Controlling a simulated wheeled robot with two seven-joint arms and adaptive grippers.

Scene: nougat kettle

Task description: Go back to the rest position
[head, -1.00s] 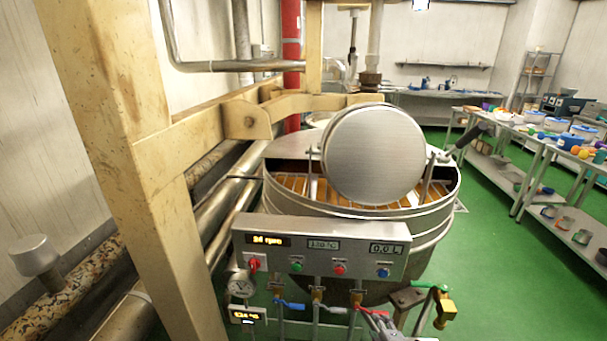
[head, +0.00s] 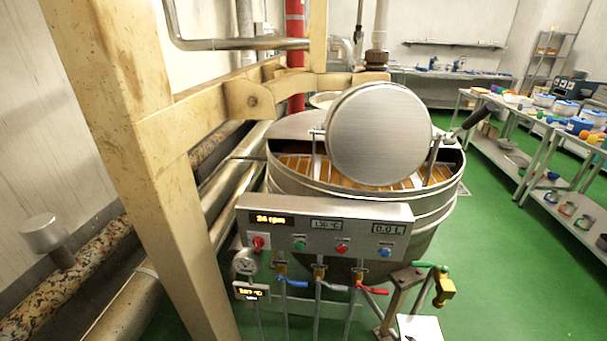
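Neither of my grippers shows in the head view. The kettle (head: 285,204) stands in the middle, a wide steel drum with brown-orange content under a slatted grate. Its round steel lid (head: 378,135) is raised at a tilt. The control panel (head: 325,237) on its front has a red knob, several coloured buttons and small displays; one reads 24 rpm. Below it are pipes with a blue valve lever (head: 292,282) and a red valve lever (head: 372,290), with nothing touching them.
A cream beam frame (head: 150,180) stands close on the left, with steel pipes behind it. A brass valve (head: 444,287) with a green handle juts out at lower right. A white sheet (head: 420,326) lies at the bottom edge. Tables (head: 543,130) line the right; green floor (head: 500,260) is clear.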

